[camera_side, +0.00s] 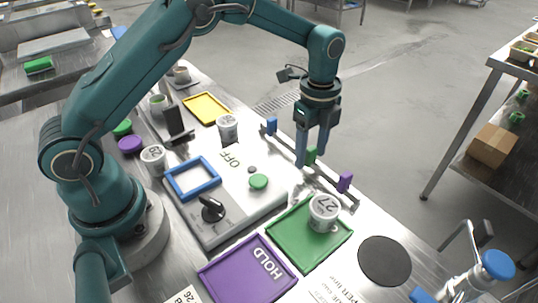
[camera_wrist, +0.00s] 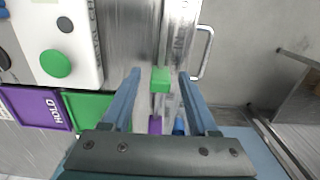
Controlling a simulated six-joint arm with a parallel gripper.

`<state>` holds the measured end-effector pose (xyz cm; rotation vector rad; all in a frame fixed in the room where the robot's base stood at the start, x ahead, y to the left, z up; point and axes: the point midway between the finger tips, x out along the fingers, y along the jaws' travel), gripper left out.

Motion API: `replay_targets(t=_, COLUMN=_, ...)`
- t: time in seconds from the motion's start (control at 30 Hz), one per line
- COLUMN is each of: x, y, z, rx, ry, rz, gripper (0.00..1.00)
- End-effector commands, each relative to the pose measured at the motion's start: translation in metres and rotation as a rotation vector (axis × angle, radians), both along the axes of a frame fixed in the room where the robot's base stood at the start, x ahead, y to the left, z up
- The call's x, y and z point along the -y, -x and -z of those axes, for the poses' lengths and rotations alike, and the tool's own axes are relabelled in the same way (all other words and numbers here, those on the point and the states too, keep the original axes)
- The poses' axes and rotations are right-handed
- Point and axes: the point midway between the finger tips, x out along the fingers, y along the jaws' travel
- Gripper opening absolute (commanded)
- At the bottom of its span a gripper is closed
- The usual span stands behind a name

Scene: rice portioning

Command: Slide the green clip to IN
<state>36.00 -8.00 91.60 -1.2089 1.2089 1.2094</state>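The green clip (camera_side: 311,155) sits on a metal rail (camera_side: 327,172) along the counter's edge, between a blue clip (camera_side: 271,125) and a purple clip (camera_side: 345,182). My gripper (camera_side: 307,158) points down over the green clip. In the wrist view the green clip (camera_wrist: 160,80) lies between my two spread fingers (camera_wrist: 158,76), with a gap on each side. The fingers are open and hold nothing. The purple clip (camera_wrist: 155,125) shows nearer the palm.
A cup marked 27 (camera_side: 324,212) stands on the green tray (camera_side: 284,245); the purple HOLD tray (camera_side: 232,278) is beside it. A panel with a black knob (camera_side: 212,209) and green button (camera_side: 258,181) lies left of the rail. A tap (camera_side: 497,265) stands at front right.

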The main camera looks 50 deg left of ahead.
Motion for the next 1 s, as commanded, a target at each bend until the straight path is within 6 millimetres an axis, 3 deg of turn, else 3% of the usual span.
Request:
replay_targets(t=0.03, x=0.0, y=-0.0001, z=-0.0002, rx=0.0, ry=0.0, rz=0.0, gripper=0.45)
replay_targets(t=0.13, x=0.0, y=-0.0001, z=-0.0003, rx=0.0, ry=0.0, rz=0.0, gripper=0.06)
replay_targets(t=0.17, x=0.0, y=-0.0001, z=-0.0004, rx=0.0, ry=0.0, rz=0.0, gripper=0.0)
replay_targets(t=1.0, x=0.0001, y=0.0001, z=-0.0012, rx=0.0, ry=0.0, rz=0.0, gripper=0.0)
